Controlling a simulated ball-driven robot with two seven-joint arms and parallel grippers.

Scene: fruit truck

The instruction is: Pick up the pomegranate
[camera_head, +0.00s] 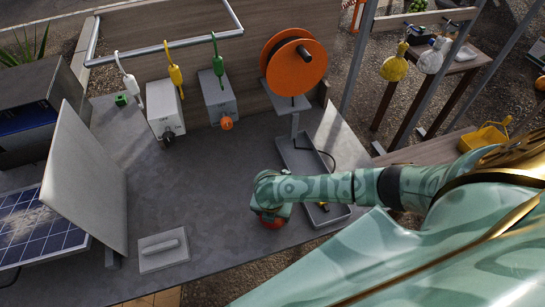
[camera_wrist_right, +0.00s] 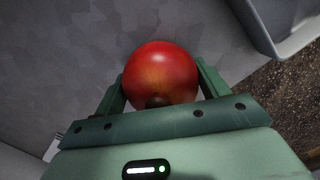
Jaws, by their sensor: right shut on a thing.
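The pomegranate (camera_wrist_right: 160,72) is round and red, and shows between the two green fingers of my right gripper (camera_wrist_right: 160,85) in the right wrist view. The fingers are shut on it from both sides. In the head view my right arm comes in from the right, and its gripper (camera_head: 271,212) points down at the grey table's front part. Only a small red part of the pomegranate (camera_head: 271,223) shows under it there. I cannot tell whether the fruit touches the table. My left gripper is not in view.
A grey tray (camera_head: 300,160) lies right beside my right gripper, under an orange reel (camera_head: 293,62). Two grey boxes (camera_head: 218,96) with coloured plugs stand at the back. A tilted panel (camera_head: 85,185) and a flat grey block (camera_head: 163,250) are at left. The table's middle (camera_head: 200,180) is clear.

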